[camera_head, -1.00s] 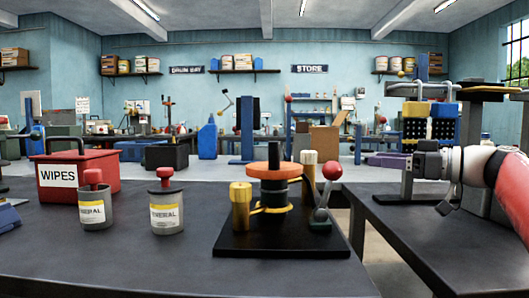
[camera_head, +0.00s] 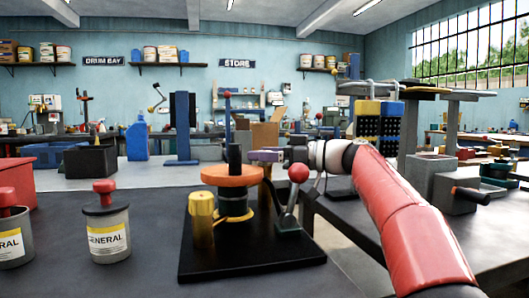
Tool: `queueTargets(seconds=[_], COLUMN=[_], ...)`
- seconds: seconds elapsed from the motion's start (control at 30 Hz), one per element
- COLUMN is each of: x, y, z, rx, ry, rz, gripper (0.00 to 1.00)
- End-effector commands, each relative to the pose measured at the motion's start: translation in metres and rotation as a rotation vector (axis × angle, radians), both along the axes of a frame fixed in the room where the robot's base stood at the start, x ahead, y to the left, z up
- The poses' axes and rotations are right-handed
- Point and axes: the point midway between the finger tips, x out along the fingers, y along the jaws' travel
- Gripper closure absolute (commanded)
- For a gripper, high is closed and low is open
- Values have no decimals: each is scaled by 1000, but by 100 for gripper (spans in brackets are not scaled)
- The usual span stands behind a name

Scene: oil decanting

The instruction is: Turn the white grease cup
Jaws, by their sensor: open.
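A black base plate (camera_head: 200,262) on the near bench carries a fixture with an orange disc (camera_head: 225,175) around a dark post. A yellow knurled cup (camera_head: 202,222) stands at its front left. A second, paler cup at the back right is mostly covered; a yellowish strip of it (camera_head: 266,190) shows below my gripper. My gripper (camera_head: 262,156) reaches in from the right at the height of this cup's top, just right of the post. It is open; I cannot tell whether its fingers are around the cup or beside it.
A lever with a red ball (camera_head: 298,173) stands close below my gripper on the plate's right. Two grey tins with red knobs, one a labelled tin (camera_head: 107,235), stand left. A red box (camera_head: 18,180) is at the left edge.

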Motion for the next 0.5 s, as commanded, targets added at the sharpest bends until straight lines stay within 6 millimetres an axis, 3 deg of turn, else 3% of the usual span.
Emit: queueTargets(seconds=[0.27,0.5], x=[1,1], y=[3,3], z=[0,0], rx=[0,0], ry=[0,0], rz=[0,0], gripper=[42,71])
